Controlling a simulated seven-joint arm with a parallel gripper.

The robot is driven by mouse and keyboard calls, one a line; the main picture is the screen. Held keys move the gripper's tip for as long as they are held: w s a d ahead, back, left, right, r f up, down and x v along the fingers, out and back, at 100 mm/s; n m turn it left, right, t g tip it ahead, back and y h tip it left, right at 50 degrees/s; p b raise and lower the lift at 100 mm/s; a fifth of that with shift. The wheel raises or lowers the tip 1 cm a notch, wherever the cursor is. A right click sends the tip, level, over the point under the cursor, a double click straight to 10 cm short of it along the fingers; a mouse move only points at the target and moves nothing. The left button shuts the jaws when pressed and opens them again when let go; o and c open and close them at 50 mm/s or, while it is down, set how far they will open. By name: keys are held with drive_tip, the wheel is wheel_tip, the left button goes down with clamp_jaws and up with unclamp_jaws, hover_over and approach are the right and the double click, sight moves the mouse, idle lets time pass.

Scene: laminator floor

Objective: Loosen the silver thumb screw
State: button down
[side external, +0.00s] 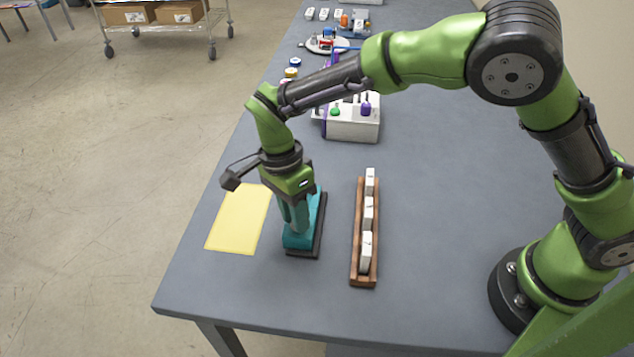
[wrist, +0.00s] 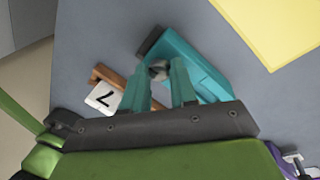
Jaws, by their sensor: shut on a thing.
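A teal fixture (side external: 300,241) on a dark base (side external: 319,225) stands on the grey table. It also shows in the wrist view (wrist: 195,62). My gripper (side external: 293,222) points down at the fixture, its teal fingers close in colour to it. In the wrist view, my gripper (wrist: 161,72) has its two fingers on either side of a small grey, roundish part, which looks like the silver thumb screw (wrist: 157,67). The gripper is shut on it. The fingers partly cover the screw, and in the side view it is hidden.
A wooden rack (side external: 356,272) with white numbered tiles (side external: 367,214) stands just right of the fixture. A yellow sheet (side external: 238,220) lies to its left, near the table edge. A white box with coloured knobs (side external: 352,129) is farther back. The table's right front is clear.

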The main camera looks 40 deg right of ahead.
drive_tip(key=n, duration=0.3)
drive_tip(key=shift+a+n+h, duration=0.1)
drive_tip(key=shift+n+h, duration=0.2)
drive_tip(key=shift+n, duration=0.1)
drive_tip(key=n, duration=0.4)
drive_tip(key=shift+s+a+n+t+h, duration=0.1)
drive_tip(key=shift+s+n+t+h, duration=0.05)
drive_tip(key=shift+n+t+h, duration=0.2)
drive_tip(key=n+t, duration=0.1)
drive_tip(key=n, duration=0.3)
drive_tip(key=shift+s+n+h, duration=0.1)
drive_tip(key=shift+n+h, duration=0.15)
drive_tip(key=shift+h, duration=0.1)
drive_tip(key=shift+s+n+t, duration=0.1)
drive_tip(key=shift+n+t, duration=0.25)
drive_tip(key=shift+n, duration=1.85)
drive_tip(key=c, duration=0.9)
unclamp_jaws()
drive_tip(key=a+r, duration=0.1)
drive_tip(key=r, duration=0.4)
drive_tip(key=a+r, duration=0.1)
drive_tip(key=r, duration=0.5)
drive_tip(key=a+r, duration=0.1)
drive_tip(key=r, duration=0.4)
drive_tip(key=shift+a+r, duration=0.25)
drive_tip(key=shift+r, duration=0.05)
